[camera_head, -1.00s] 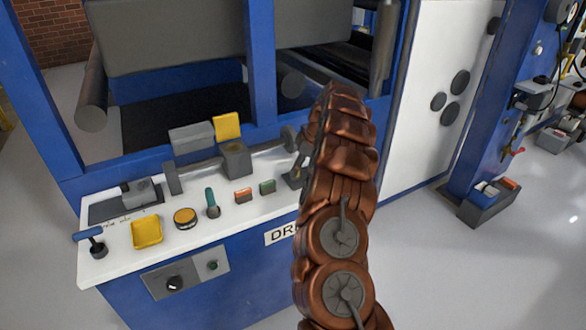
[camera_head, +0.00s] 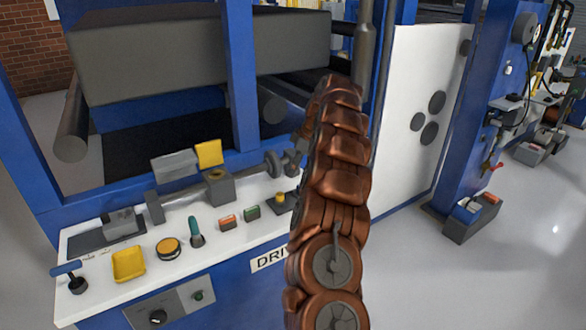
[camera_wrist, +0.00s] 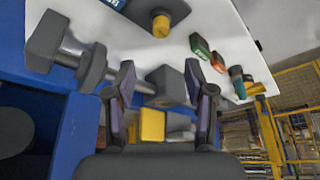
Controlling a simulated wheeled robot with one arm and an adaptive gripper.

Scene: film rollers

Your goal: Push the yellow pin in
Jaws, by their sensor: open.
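The yellow pin (camera_head: 280,197) is a short upright cylinder on a dark base plate on the white panel top, just left of my arm in the head view. In the wrist view the yellow pin (camera_wrist: 160,26) is at the top, beyond my fingertips. My gripper (camera_wrist: 160,75) has its two fingers spread apart, with nothing held between them. The pin is apart from both fingers. A grey block (camera_wrist: 172,86) and a yellow flag (camera_wrist: 152,125) show behind the gap. In the head view my arm hides most of the gripper.
A horizontal grey shaft with a collar (camera_head: 273,164) runs behind the pin. Green (camera_head: 252,212) and orange (camera_head: 227,222) buttons, a teal lever (camera_head: 196,233), a round yellow button (camera_head: 168,248) and a yellow square part (camera_head: 128,264) stand to the left.

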